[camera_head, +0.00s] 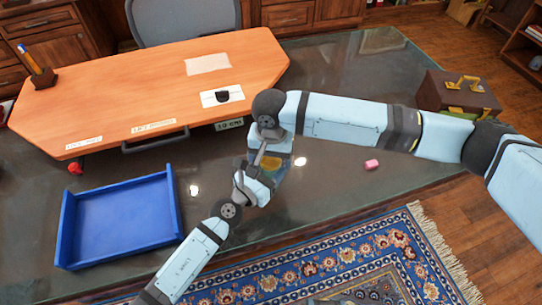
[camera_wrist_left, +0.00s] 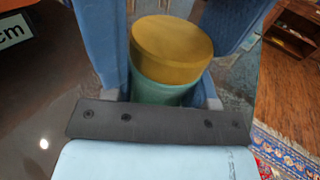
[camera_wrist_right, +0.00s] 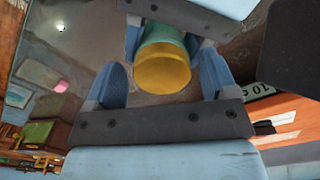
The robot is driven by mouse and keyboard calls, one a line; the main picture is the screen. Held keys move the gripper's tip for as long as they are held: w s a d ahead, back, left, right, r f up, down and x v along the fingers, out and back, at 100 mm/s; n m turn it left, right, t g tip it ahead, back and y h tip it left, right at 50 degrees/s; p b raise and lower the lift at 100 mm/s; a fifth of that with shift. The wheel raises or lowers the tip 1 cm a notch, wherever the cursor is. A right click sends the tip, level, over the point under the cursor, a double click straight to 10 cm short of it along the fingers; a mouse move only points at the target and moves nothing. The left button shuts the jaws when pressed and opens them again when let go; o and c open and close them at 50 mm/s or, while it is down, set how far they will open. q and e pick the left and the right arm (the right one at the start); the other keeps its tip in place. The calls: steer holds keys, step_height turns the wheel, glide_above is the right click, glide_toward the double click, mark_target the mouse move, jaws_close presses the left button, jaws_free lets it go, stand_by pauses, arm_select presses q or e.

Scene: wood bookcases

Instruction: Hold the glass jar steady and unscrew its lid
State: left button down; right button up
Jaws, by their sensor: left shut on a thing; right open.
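The glass jar is greenish with a yellow-gold lid. In the left wrist view the jar body (camera_wrist_left: 160,92) stands between the fingers of my left gripper (camera_wrist_left: 165,85), which is shut on it below the lid (camera_wrist_left: 172,48). In the head view the lid (camera_head: 270,163) shows partly between my two arms, which hide most of the jar. In the right wrist view the lid (camera_wrist_right: 162,70) lies between the spread blue fingers of my right gripper (camera_wrist_right: 160,85), with the jar body (camera_wrist_right: 165,37) beyond it. The right gripper is open around the lid, with gaps at its sides.
A blue tray (camera_head: 170,222) lies left on the dark glass desk (camera_head: 335,75). An orange wooden board (camera_head: 120,90) with labels stands at the back left. A pink block (camera_head: 372,165) and a brown case (camera_head: 455,95) are on the right.

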step_height(320, 180, up, 4)
steer(key=shift+r, duration=0.25)
steer(key=shift+c, duration=0.5)
step_height(320, 180, up, 3)
steer(key=m, duration=0.3)
step_height(320, 180, down, 8)
steer(key=shift+r, duration=0.25)
steer(key=shift+c, duration=0.3)
steer(key=c, duration=0.9)
steer(key=shift+o, duration=0.2)
steer(key=n, duration=0.3)
